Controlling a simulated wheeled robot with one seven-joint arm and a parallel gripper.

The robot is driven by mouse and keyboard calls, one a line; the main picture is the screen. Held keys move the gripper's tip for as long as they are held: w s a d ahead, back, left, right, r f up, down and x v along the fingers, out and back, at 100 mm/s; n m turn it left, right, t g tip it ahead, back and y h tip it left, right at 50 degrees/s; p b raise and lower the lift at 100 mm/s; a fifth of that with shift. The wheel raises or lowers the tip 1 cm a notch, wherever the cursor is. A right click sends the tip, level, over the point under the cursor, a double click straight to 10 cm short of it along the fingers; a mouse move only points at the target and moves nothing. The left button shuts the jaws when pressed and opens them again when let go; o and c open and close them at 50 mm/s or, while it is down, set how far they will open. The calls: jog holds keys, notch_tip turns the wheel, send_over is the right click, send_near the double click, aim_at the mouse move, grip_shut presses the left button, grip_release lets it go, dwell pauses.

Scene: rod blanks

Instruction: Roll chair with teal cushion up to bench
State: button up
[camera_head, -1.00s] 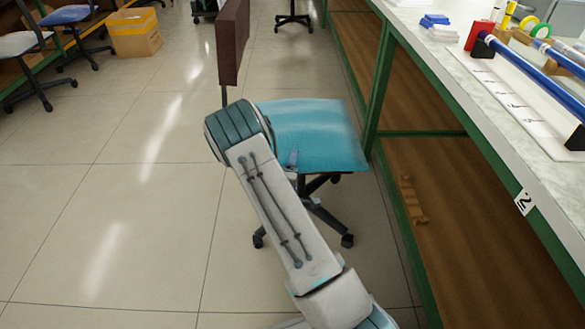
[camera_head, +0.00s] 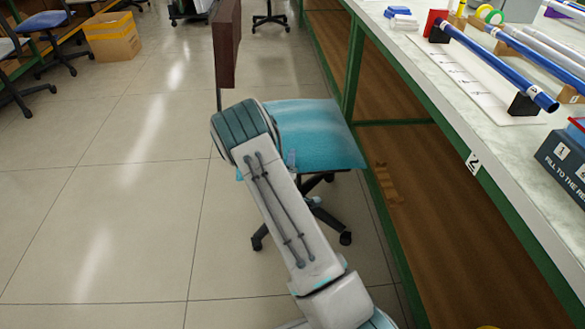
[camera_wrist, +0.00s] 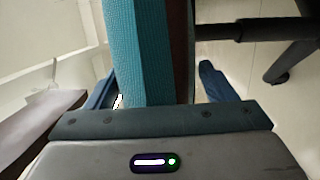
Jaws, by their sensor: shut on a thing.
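The chair has a teal cushion (camera_head: 318,130), a dark upright backrest (camera_head: 228,42) and a black wheeled base (camera_head: 325,215). It stands on the floor beside the left side of the bench (camera_head: 425,68), and its seat's right edge overlaps the bench's green frame in the head view. My arm covers the seat's left part and most of my gripper (camera_head: 290,158). In the wrist view the cushion edge (camera_wrist: 148,55) lies between the two fingers of my gripper (camera_wrist: 158,88), which is shut on it.
On the bench are blue rods (camera_head: 497,65), a numbered dark box (camera_head: 562,165) and small blue and white items (camera_head: 400,18). A wooden shelf (camera_head: 430,215) runs under it. A yellow-brown box (camera_head: 112,40) and other chairs stand at far left. The left floor is clear.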

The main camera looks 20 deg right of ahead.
jog(key=shift+a, duration=0.1)
jog(key=o, duration=2.1)
jog(key=shift+c, duration=0.2)
jog(key=p+v, duration=0.3)
jog(key=v, duration=1)
jog(key=shift+s, duration=0.35)
jog(key=shift+a, duration=0.1)
